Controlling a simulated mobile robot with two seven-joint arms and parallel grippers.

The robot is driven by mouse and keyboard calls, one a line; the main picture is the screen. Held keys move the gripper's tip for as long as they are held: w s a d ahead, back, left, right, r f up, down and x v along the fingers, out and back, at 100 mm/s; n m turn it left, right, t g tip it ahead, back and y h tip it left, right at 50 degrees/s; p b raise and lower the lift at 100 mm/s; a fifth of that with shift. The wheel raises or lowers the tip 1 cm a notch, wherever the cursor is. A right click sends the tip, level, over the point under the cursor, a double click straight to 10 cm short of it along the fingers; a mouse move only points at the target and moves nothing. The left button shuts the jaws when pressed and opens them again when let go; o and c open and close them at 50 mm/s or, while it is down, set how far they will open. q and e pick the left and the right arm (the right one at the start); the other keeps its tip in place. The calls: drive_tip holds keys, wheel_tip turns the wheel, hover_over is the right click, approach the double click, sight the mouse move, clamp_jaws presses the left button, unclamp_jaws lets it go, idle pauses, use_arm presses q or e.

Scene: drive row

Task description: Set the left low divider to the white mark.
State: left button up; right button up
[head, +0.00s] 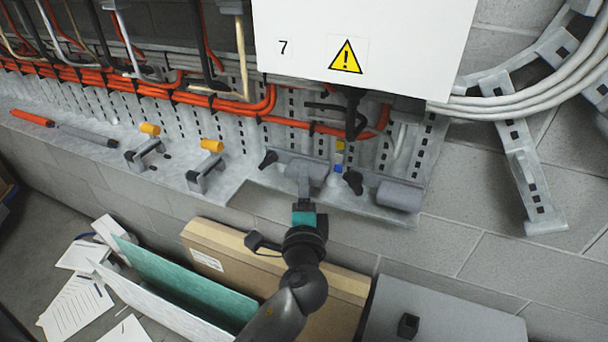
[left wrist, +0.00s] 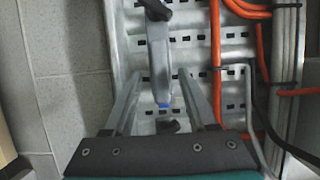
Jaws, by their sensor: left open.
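The left low divider (head: 316,169) looks like a grey bar on the low metal ledge, with a black knob (head: 268,158) at its left end. In the left wrist view the bar (left wrist: 158,55) runs up the picture to that knob. My left gripper (head: 305,178) is open, its two fingers on either side of the bar; contact cannot be told. A yellow mark (head: 340,145) and a blue mark (head: 337,168) show just right of the bar. I cannot clearly pick out the white mark. My right gripper is not in view.
A second grey bar (head: 398,195) with a black knob (head: 352,180) lies to the right. Two yellow-topped clamps (head: 205,168) stand left on the ledge. Orange cables (head: 225,103) and a white box (head: 365,45) are above. Cardboard (head: 225,240) and a grey case (head: 440,310) stand below.

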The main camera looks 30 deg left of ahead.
sight(293, 167)
use_arm(q)
drive_tip(key=shift+x, duration=1.7)
drive_tip(key=shift+c, duration=0.3)
clamp_jaws()
